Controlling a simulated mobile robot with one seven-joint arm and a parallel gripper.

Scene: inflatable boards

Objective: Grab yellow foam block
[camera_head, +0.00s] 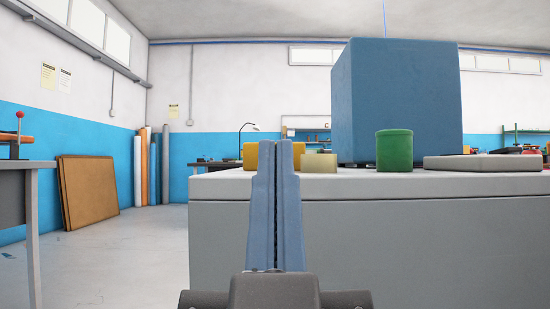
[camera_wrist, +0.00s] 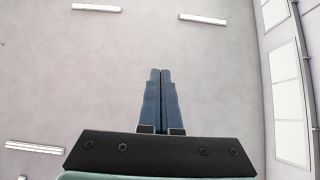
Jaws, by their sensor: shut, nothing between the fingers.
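The yellow foam block (camera_head: 249,156) stands on the left part of the light grey worktop (camera_head: 218,183) in the head view. My gripper (camera_head: 276,146) points upward in front of it and hides its middle. The two blue fingers are pressed together with nothing between them. They are nearer to the camera than the block, and I cannot tell the exact gap. In the wrist view my gripper (camera_wrist: 161,72) is also shut and empty, with only ceiling and wall behind it; the block does not show there.
Right of the block are a small cream block (camera_head: 320,163), a large blue box (camera_head: 400,100), a green cylinder (camera_head: 394,150) and a flat grey slab (camera_head: 485,163). Another table (camera_head: 30,200) stands at far left. Brown panels (camera_head: 90,190) lean on the wall. The floor between is clear.

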